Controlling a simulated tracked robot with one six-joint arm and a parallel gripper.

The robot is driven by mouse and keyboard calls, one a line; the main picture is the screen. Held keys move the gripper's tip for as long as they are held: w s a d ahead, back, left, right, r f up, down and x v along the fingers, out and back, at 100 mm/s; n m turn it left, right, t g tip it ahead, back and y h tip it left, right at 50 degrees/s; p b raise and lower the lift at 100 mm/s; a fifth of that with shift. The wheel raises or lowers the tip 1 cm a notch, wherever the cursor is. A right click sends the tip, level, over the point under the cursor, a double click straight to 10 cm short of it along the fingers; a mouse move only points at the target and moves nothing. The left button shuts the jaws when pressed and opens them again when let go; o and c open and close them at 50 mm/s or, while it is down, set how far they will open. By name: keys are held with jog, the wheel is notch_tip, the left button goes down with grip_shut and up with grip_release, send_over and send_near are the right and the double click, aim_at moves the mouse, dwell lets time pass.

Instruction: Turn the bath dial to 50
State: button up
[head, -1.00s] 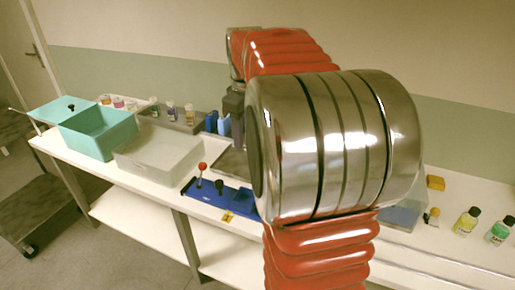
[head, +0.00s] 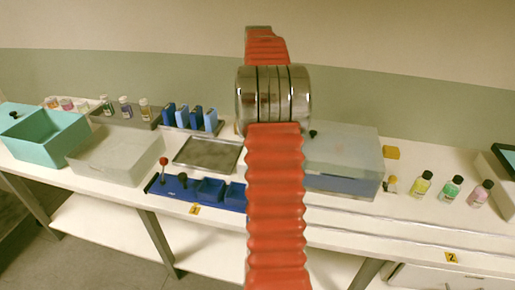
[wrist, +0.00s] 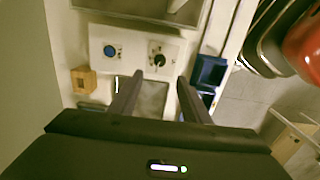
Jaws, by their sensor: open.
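In the wrist view a pale panel (wrist: 125,36) carries a round black dial (wrist: 158,60) with small marks around it. A blue round button (wrist: 110,51) sits to the dial's left. The number the dial points at is too small to read. My gripper (wrist: 159,82) is open and empty, its two fingers spread just below the dial in the picture. They look apart from it; the height between them cannot be told. In the head view my arm hides the gripper and the dial.
A lidded pale box (head: 350,145) stands right of my arm, with bottles (head: 451,189) beyond it. A grey tray (head: 205,154) and teal box (head: 45,145) stand left. A yellow-brown block (wrist: 83,80) is near the panel.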

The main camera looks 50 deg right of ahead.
notch_tip(320, 180, down, 14)
jog(key=shift+r, duration=0.1)
dwell(0.7)
jog(key=shift+c, duration=0.6)
jog(key=c, duration=0.9)
jog(key=shift+a, duration=0.25)
jog(key=shift+d, duration=0.1)
